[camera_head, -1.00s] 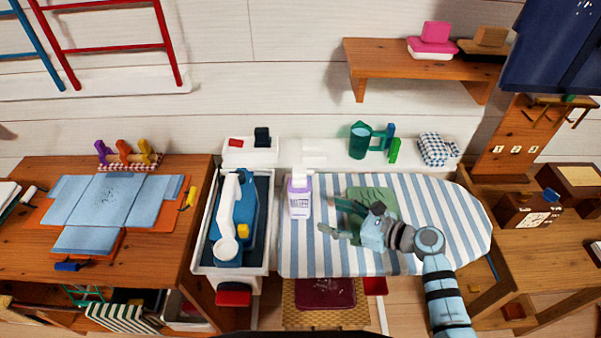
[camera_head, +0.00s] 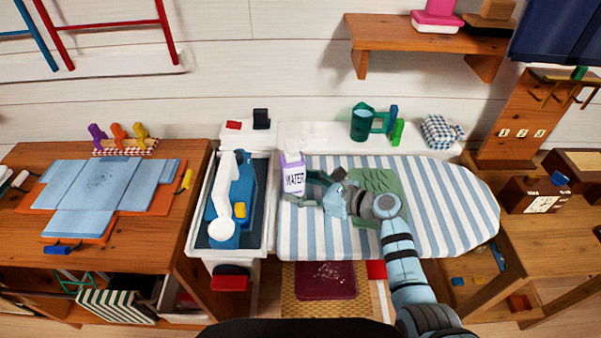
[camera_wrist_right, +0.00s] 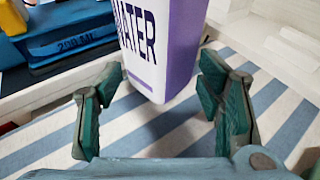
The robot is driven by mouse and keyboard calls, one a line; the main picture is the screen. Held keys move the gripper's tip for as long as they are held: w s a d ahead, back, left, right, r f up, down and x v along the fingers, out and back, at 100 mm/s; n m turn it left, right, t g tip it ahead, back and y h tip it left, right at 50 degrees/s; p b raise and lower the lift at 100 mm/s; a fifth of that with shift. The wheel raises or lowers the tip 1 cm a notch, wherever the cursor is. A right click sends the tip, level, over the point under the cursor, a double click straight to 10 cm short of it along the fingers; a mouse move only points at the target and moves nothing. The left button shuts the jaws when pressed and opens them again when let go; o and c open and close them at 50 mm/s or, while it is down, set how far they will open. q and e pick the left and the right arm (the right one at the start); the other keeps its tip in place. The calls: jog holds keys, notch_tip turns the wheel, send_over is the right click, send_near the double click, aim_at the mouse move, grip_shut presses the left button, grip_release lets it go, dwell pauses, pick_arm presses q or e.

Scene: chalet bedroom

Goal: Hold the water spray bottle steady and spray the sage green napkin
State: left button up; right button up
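The water spray bottle (camera_head: 293,180), white and lilac with a "WATER" label, stands at the left end of the striped ironing board (camera_head: 455,200). My right gripper (camera_head: 308,188) is just right of it, fingers towards it. In the right wrist view the bottle's lower part (camera_wrist_right: 160,45) shows between and beyond the fingertips of the open right gripper (camera_wrist_right: 160,82); its top is out of that view. I see no clear contact. The sage green napkin (camera_head: 385,182) lies flat on the board, partly hidden by my right gripper and wrist. My left gripper is not in view.
A white tray (camera_head: 194,222) holding a blue-and-white iron (camera_head: 228,215) stands left of the bottle. A white ledge behind the board carries a green cup (camera_head: 361,124) and a checked cloth bundle (camera_head: 440,131). The board's right end is clear.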

jog(key=c, duration=1.2)
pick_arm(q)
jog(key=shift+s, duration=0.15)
pick_arm(e)
jog(key=shift+d, duration=0.1)
jog(key=shift+c, duration=0.7)
jog(key=shift+c, duration=0.2)
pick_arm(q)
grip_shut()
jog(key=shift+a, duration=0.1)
pick_arm(e)
jog(key=shift+c, duration=0.2)
